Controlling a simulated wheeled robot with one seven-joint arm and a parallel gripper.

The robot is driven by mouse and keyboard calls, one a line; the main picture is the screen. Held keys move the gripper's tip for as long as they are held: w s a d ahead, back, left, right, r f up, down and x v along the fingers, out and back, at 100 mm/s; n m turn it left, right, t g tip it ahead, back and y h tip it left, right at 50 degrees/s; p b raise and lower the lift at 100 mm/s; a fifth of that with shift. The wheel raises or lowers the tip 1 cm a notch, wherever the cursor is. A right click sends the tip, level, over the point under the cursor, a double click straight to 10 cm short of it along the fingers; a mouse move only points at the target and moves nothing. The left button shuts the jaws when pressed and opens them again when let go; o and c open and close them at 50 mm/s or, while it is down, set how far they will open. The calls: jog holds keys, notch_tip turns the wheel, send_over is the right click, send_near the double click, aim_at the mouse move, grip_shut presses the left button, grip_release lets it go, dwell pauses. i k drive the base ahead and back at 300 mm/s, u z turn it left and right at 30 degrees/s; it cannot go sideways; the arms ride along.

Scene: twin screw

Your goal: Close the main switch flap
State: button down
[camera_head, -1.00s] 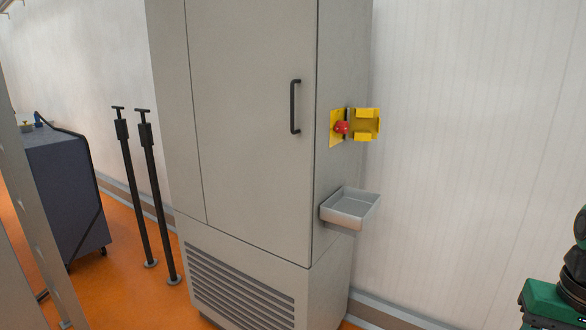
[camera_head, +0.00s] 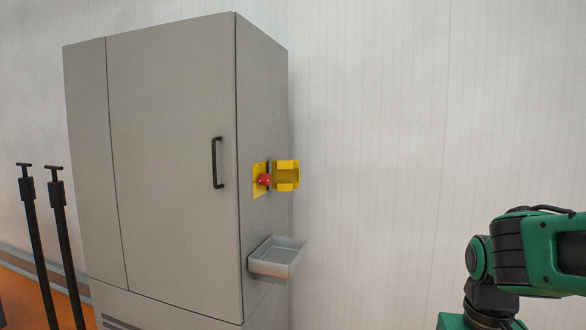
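The main switch sits on the right side wall of a tall grey cabinet. It has a yellow backing plate (camera_head: 257,188) and a red knob (camera_head: 265,180). Its yellow flap (camera_head: 288,175) stands open, swung out to the right of the knob and away from the cabinet side. My green and black arm shows at the lower right of the view, well apart from the switch. My gripper is outside the view.
The grey cabinet (camera_head: 170,150) has a black door handle (camera_head: 217,163). A grey tray (camera_head: 280,262) juts from its side below the switch. Two black posts (camera_head: 62,240) stand at the left. A white wall (camera_head: 400,120) lies behind, with clear space between cabinet and arm.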

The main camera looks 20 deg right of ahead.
aim_at(284, 175)
jog(key=k, duration=1.15)
jog(key=z, duration=0.45)
jog(key=i, duration=1.85)
jog(key=u, duration=0.35)
